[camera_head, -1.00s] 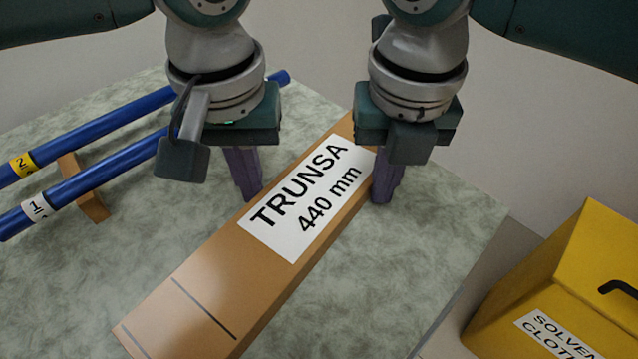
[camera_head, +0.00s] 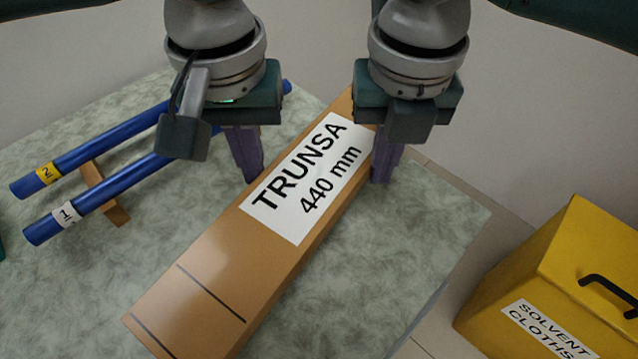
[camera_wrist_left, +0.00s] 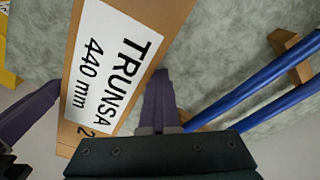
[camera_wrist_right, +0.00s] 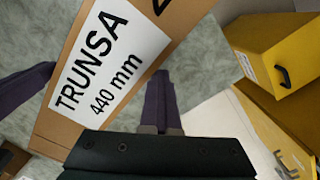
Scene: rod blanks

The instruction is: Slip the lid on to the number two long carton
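A long brown carton (camera_head: 185,270) runs diagonally across the head view, with a white label reading "TRUNSA 440 mm". Dark lines cross its top toward the near end. A "2" shows beyond the label in the left wrist view (camera_wrist_left: 83,131). I cannot pick out a separate lid, or tell whether this piece is lid or carton. My left gripper (camera_head: 247,165), fingers together, is against or close beside the carton's left side. My right gripper (camera_head: 384,165), fingers together, is at its right side. The carton's far end is partly hidden.
Two blue rods tagged 1 (camera_head: 64,213) and 2 (camera_head: 47,174) lie on a wooden support (camera_head: 104,193) at left. The mottled table (camera_head: 400,250) is clear right of the carton. A yellow "SOLVENT CLOTHS" box (camera_head: 575,255) with a black handle stands beyond its right edge.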

